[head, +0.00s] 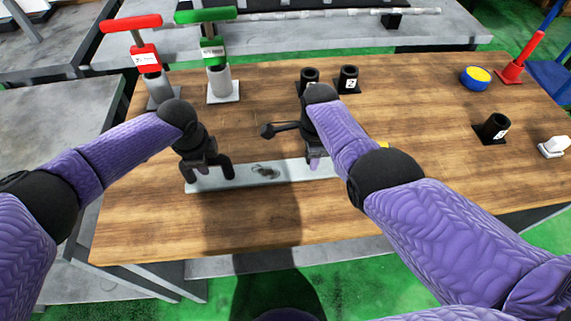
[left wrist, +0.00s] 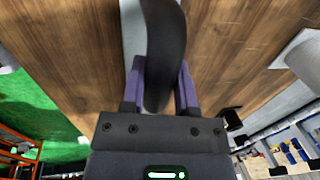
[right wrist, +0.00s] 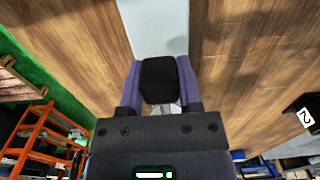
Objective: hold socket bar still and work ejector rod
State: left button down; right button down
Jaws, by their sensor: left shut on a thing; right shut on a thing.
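The socket bar (head: 265,172) is a flat pale grey bar lying along the table's near side; it also shows in the left wrist view (left wrist: 132,28) and right wrist view (right wrist: 155,20). A dark speckled patch sits at its middle. My left gripper (head: 204,166) is shut on a black curved handle (left wrist: 165,45) over the bar's left end. My right gripper (head: 314,158) is over the right part, shut on a black block (right wrist: 158,80). A thin black rod with a knob (head: 268,131) sticks out left beside it; I cannot tell if this is the ejector rod.
A red T-handled tool (head: 145,57) and a green T-handled tool (head: 214,52) stand at the back left. Black cups (head: 348,78) stand behind my right gripper. A blue and yellow disc (head: 475,78) and another black cup (head: 494,128) are at right. The table's front strip is clear.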

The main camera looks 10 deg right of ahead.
pick_arm(q)
jog(key=shift+a, duration=0.1)
pick_arm(e)
jog(key=shift+d, duration=1.5)
jog(key=shift+c, duration=0.8)
grip_release()
notch_tip(320, 180, up, 8)
pick_arm(q)
jog(key=shift+c, duration=1.4)
grip_release()
notch_tip(320, 180, up, 12)
jog(key=s, duration=0.2)
jog(key=shift+s+f, duration=0.15)
jog(key=shift+s, duration=0.05)
